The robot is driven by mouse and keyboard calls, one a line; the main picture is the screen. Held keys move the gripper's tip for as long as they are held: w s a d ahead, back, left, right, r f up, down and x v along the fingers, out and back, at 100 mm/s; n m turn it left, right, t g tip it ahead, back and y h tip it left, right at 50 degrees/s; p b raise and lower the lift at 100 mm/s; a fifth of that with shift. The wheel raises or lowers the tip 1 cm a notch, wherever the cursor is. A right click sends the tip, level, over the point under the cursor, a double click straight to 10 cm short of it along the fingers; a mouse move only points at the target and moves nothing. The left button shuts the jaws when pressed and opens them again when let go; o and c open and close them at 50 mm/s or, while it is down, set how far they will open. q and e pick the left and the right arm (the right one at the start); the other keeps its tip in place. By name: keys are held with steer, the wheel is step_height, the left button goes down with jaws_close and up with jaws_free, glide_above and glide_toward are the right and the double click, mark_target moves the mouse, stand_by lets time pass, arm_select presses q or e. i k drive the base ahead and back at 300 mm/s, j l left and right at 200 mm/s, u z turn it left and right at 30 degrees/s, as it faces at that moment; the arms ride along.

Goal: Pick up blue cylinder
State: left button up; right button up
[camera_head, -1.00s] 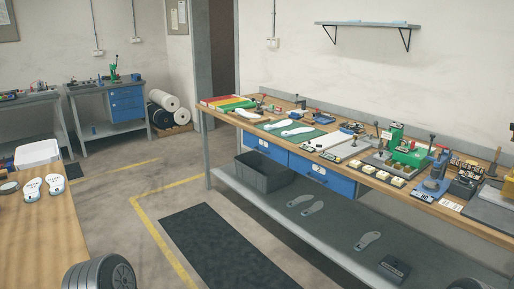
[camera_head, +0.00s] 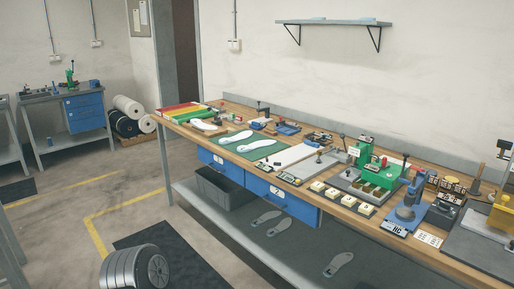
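A small blue upright shape (camera_head: 50,142) shows low at the back-left bench. It may be the blue cylinder, but it is too small to be sure. On the long bench at right, a blue press-like device (camera_head: 408,208) stands near the front edge; it has a rounded blue upper part. Neither of my grippers shows in the head view, so I cannot see what they hold.
The long wooden bench (camera_head: 232,178) carries white insoles (camera_head: 236,137), a green machine (camera_head: 378,160) and small trays. Blue drawers (camera_head: 283,198) hang below, above a grey lower shelf with a dark bin (camera_head: 222,188). Open floor lies at left.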

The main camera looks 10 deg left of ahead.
mark_target(49, 139)
steer(key=i+j+u, duration=0.1)
steer(key=i+u, duration=0.7)
steer(key=i+l+u, duration=0.1)
steer(key=i+u, duration=0.15)
steer(key=u, duration=0.15)
steer(key=i+j+u, duration=0.2)
steer(key=i+u, duration=0.15)
steer(key=i, duration=0.65)
steer(key=i+l+u, duration=0.1)
steer(key=i+u, duration=0.2)
steer(key=i, duration=2)
steer(key=i+u, duration=0.1)
steer(key=i, duration=1.2)
steer(key=i+l, duration=0.1)
steer(key=i, duration=2.5)
steer(key=i+j, duration=0.1)
steer(key=i, duration=0.25)
steer(key=i+j+z, duration=0.1)
steer(key=i, duration=0.2)
steer(key=i+l+z, duration=0.2)
steer(key=i, duration=0.35)
steer(key=i+l+z, duration=0.2)
steer(key=i, duration=0.4)
steer(key=i+l+z, duration=0.25)
steer(key=i, duration=0.35)
steer(key=i+j, duration=0.25)
